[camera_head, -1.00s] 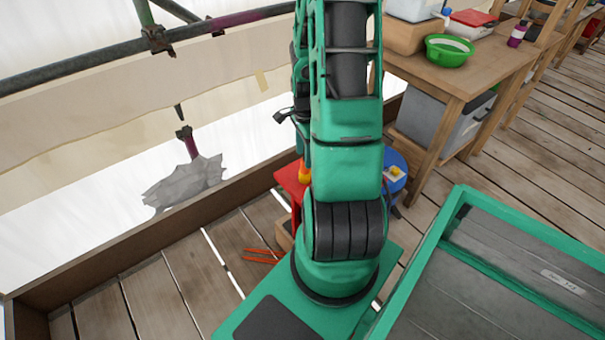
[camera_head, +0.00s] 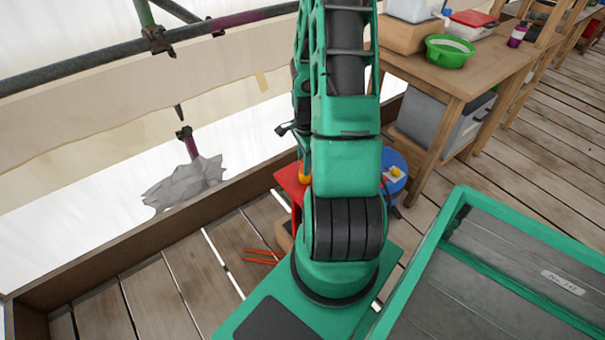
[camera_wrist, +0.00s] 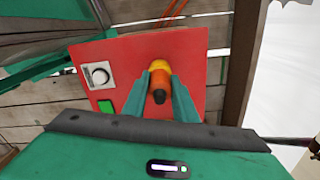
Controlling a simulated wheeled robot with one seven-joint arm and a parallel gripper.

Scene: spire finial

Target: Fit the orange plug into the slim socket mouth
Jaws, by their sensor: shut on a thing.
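The orange plug (camera_wrist: 158,82) is between the two teal fingers of my gripper (camera_wrist: 160,88) in the wrist view, and the gripper is shut on it. Its dark end faces the camera. A yellow round part (camera_wrist: 160,64) shows just beyond the plug, over the red panel (camera_wrist: 125,55); it looks like a socket collar, but I cannot tell how far the plug is in it, if at all. The socket mouth itself is hidden behind the plug and fingers. In the head view the yellow part (camera_head: 304,179) shows beside my arm, which hides the gripper.
In the head view, a blue drum (camera_head: 395,165) stands right of my arm, and a wooden table (camera_head: 455,75) with a green bowl (camera_head: 450,50) stands behind. Orange-handled pliers (camera_head: 262,256) lie on the planks.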

